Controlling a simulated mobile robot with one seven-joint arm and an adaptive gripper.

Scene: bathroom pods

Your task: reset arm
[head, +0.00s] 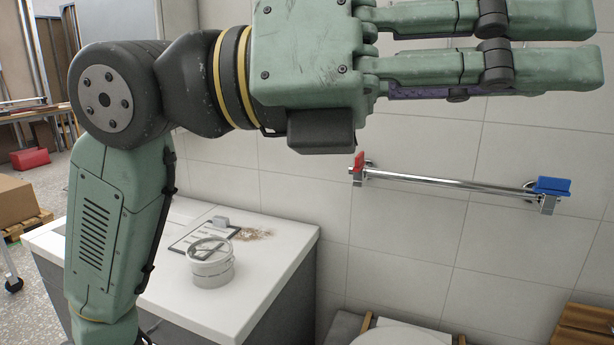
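My arm rises on the left of the head view and bends right across the top. My gripper (598,46) is at the upper right, its green, black-jointed fingers stretched straight out to the right. The fingers look open, with a gap between the two visible ones and nothing seen between them. A purple strip shows along the underside of the lower finger. The gripper appears in front of the tiled wall, above the rail in the picture, and touches nothing visible. The top of the hand is cut off by the frame edge.
A metal rail (445,182) with a red and a blue end piece is on the wall. A white toilet-like form (400,335) is at the bottom.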

